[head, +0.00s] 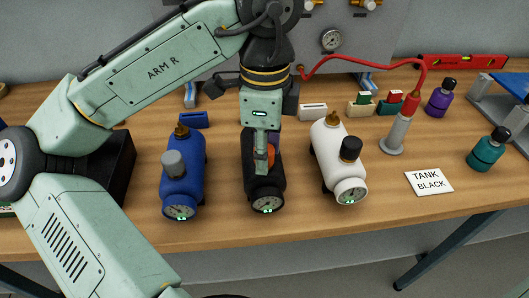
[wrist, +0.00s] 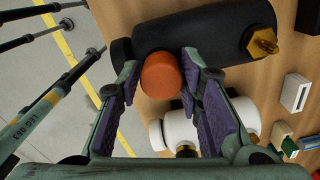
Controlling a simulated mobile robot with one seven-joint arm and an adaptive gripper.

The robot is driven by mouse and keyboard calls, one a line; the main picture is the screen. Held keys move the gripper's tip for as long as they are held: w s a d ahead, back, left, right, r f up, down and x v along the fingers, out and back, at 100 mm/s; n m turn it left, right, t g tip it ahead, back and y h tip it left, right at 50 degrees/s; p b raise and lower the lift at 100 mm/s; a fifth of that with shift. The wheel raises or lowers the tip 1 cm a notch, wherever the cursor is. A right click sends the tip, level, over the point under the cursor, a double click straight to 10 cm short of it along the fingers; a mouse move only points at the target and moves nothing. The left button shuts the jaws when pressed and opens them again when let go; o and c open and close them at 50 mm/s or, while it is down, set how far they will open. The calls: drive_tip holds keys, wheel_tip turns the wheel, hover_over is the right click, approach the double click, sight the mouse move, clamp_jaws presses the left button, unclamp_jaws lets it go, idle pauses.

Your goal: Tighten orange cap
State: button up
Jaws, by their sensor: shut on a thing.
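The orange cap (wrist: 160,74) sits on the side of the black tank (wrist: 205,32) in the wrist view. In the head view a sliver of the orange cap (head: 271,156) shows beside my gripper (head: 262,152); the rest is hidden. The black tank (head: 265,192) lies on the table between the blue and white tanks. My gripper comes down from above, and its two purple-padded fingers (wrist: 160,85) are shut on the cap, one on each side.
The blue tank (head: 182,185) with a grey cap lies left, the white tank (head: 329,150) with a black cap right. A "TANK BLACK" card (head: 429,182), a grey post with a red hose (head: 398,135), a purple bottle (head: 440,98) and a teal bottle (head: 486,152) stand further right.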

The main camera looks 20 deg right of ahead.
drive_tip(key=shift+w+a+m, duration=0.1)
drive_tip(key=shift+m, duration=0.3)
drive_tip(key=m, duration=0.4)
drive_tip(key=o, duration=1.1)
drive_tip(key=shift+c, duration=0.2)
drive_tip(key=n, duration=0.4)
